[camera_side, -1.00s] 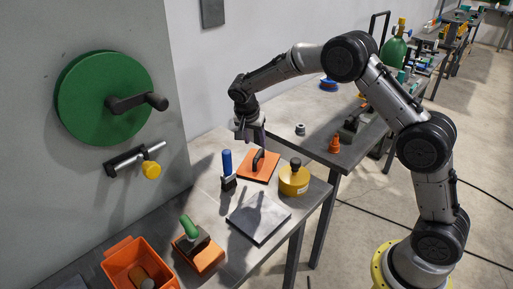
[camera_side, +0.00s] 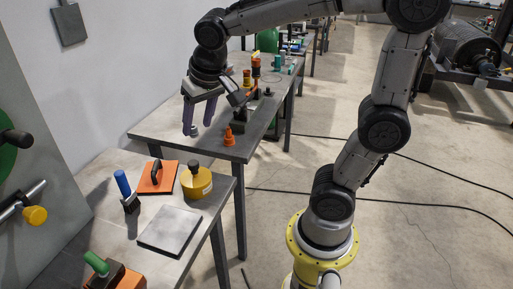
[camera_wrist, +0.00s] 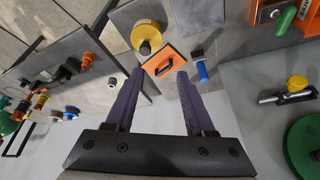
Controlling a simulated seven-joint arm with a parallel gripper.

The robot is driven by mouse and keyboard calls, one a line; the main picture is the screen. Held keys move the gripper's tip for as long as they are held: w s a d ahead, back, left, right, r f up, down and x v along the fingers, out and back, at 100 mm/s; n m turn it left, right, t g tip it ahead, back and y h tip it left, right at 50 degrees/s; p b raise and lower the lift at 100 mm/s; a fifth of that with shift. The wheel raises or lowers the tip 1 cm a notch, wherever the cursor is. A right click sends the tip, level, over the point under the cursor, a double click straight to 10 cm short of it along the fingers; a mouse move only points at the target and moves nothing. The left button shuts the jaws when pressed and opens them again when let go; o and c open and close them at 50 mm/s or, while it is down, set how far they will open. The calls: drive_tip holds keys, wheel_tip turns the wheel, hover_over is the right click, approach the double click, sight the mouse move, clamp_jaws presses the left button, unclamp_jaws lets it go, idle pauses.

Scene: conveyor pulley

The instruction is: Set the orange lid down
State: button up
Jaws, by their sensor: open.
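The orange lid (camera_side: 150,183) is a flat orange square with a black bar handle. It lies flat on the near grey table, and also shows in the wrist view (camera_wrist: 177,49) beyond my fingertips. My gripper (camera_side: 201,125) is open and empty, above and to the right of the lid in the side view, clear of it. In the wrist view my gripper's two purple fingers (camera_wrist: 159,76) are spread apart with nothing between them.
Around the lid stand a yellow canister (camera_side: 197,186), a blue-handled tool (camera_side: 123,183) and a bare grey plate (camera_side: 170,231). An orange block with a green handle (camera_side: 97,264) is nearer. The table behind (camera_side: 165,131) holds an orange cone (camera_side: 229,138) and other parts.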

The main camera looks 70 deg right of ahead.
drive_tip(key=s+a+f+n+t+y, duration=0.1)
drive_tip(key=s+n, duration=0.4)
drive_tip(key=s, duration=0.9)
drive_tip(key=shift+s+a+f+t+y, duration=0.35)
drive_tip(key=shift+a+f, duration=0.3)
drive_tip(key=shift+a, duration=0.25)
